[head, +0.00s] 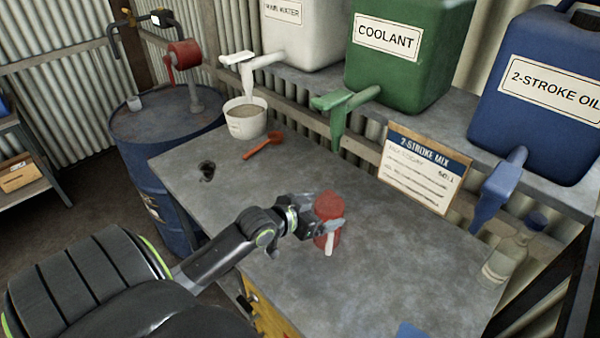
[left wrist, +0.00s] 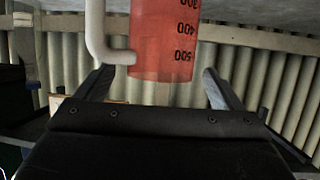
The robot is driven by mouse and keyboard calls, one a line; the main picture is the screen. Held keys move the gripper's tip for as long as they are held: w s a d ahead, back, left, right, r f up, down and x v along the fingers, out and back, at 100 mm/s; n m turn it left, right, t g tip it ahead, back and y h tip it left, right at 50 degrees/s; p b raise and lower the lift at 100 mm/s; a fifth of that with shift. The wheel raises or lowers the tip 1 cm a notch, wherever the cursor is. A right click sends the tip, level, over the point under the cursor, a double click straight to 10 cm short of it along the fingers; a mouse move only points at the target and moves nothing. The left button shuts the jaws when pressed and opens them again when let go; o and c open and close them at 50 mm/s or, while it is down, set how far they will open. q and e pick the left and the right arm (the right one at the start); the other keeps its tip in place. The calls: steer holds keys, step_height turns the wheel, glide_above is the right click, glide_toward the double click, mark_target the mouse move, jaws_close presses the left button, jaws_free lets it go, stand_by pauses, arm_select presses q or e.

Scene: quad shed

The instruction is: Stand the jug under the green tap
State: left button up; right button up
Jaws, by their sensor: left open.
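The jug (head: 328,207) is translucent red with a pale handle and appears to stand on the grey bench, right of the middle. In the left wrist view the jug (left wrist: 163,40) shows upside down with its number scale, between the two fingers. My left gripper (head: 322,228) is at the jug, open, with a finger to either side and a visible gap. The green tap (head: 340,112) hangs from the green COOLANT tank (head: 405,45), behind the jug and slightly right. The bench under that tap looks bare. My right gripper is out of view.
A white tap (head: 240,62) hangs above a white bucket (head: 246,122) at the back left. A red scoop (head: 262,145) lies near it. A mix sign (head: 425,170), a blue tap (head: 496,190) and a clear bottle (head: 508,255) are at right. The bench (head: 390,270) is mostly clear.

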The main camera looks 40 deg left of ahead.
arm_select(q)
steer(key=v, duration=0.8)
steer(key=shift+s, duration=0.25)
steer(key=shift+r, duration=0.1)
steer(key=s+d+f+n+g+y, duration=0.1)
steer(key=s+d+f+g+y, duration=0.1)
steer(key=s+f+g, duration=0.5)
steer(key=s+d+f+n+g+y, duration=0.2)
steer(key=s+d+f, duration=0.15)
steer(key=s, duration=0.85)
step_height(320, 180, down, 30)
steer(key=a+g+b, duration=0.2)
steer(key=a+b, duration=0.1)
steer(key=b, duration=0.2)
steer(key=s+d+f+g+b, duration=0.1)
steer(key=s+f+b, duration=0.2)
steer(key=s+f, duration=1.2)
step_height(320, 180, down, 4)
steer(key=shift+d+r+h, duration=0.15)
steer(key=shift+d+h, duration=0.15)
steer(key=shift+d, duration=0.05)
